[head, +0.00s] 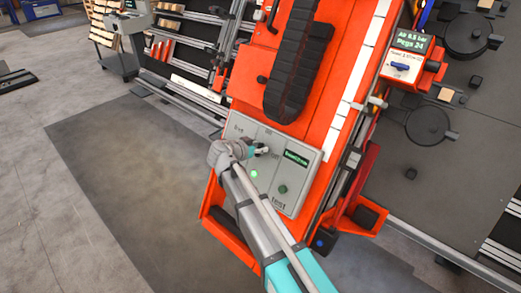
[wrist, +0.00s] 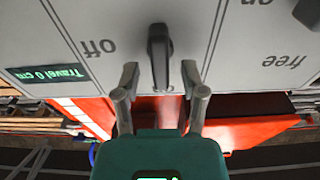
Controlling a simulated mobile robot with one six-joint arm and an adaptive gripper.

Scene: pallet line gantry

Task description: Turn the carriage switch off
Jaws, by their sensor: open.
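The carriage switch, a dark lever-shaped knob (wrist: 160,55), sits on the grey control panel (head: 301,182) of the orange carriage. In the wrist view the panel appears upside down; "off" is left of the knob, "on" at upper right. The knob points straight up and down there, between those words; I cannot tell which setting it is at. My gripper (wrist: 159,80) is open, one fingertip on each side of the knob's near end, with gaps visible. In the head view my gripper (head: 262,149) covers most of the knob.
The panel also has a "Travel 0 cm" display (wrist: 52,74), a green light (head: 254,174) and a green button (head: 283,188) above the word "test". A separate orange box with a blue switch (head: 400,66) stands at right. Open floor lies left.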

